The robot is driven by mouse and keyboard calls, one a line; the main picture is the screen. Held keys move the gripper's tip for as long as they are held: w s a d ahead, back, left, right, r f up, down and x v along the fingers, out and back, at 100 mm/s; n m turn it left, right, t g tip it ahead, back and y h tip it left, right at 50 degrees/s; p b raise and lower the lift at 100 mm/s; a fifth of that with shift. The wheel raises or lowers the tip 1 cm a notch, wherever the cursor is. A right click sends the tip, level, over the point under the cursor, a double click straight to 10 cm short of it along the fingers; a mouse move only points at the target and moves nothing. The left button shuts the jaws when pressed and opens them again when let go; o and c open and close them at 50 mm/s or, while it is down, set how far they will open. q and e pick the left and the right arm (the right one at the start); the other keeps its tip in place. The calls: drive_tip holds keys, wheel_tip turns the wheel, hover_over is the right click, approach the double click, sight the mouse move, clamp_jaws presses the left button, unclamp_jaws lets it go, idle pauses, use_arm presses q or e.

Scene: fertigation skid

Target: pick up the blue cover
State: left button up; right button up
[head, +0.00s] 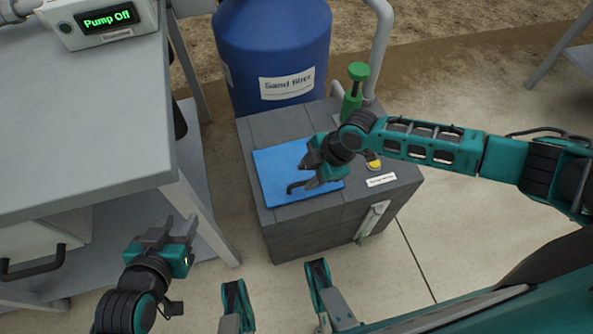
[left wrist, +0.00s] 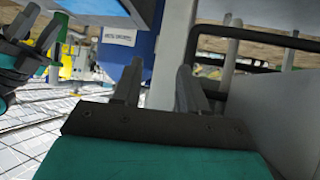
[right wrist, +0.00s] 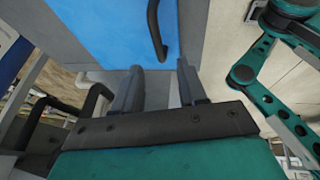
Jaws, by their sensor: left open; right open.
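The blue cover (head: 277,170) is a flat panel lying on top of the grey block-built box (head: 272,127), with a dark bar handle (head: 299,187) on it. My right gripper (head: 306,165) is open above the cover's right part and hides some of it. In the right wrist view the cover (right wrist: 115,30) and its dark handle (right wrist: 156,30) lie beyond the open, empty fingers (right wrist: 160,88). My left gripper (head: 172,232) is open and empty, low at the left beside the grey bench, well apart from the cover. Its fingers show in the left wrist view (left wrist: 158,85).
A blue sand filter tank (head: 272,40) stands behind the box. A green-handled valve (head: 356,85) and a yellow button (head: 374,164) are near the box's right side. A grey bench (head: 80,120) carries a "Pump Off" controller (head: 105,18). Floor to the right is clear.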

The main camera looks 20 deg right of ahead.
sight(299, 183)
drive_tip(key=b+x, duration=0.2)
drive_tip(key=x, duration=0.2)
drive_tip(key=shift+d+f, duration=0.1)
drive_tip(key=shift+f, duration=0.25)
drive_tip(key=shift+w+f, duration=0.1)
drive_tip(key=shift+f, duration=0.2)
drive_tip(key=shift+a+f, duration=0.1)
drive_tip(key=shift+a, duration=0.15)
drive_tip(key=shift+c, duration=0.3)
drive_tip(key=c, duration=0.6)
clamp_jaws()
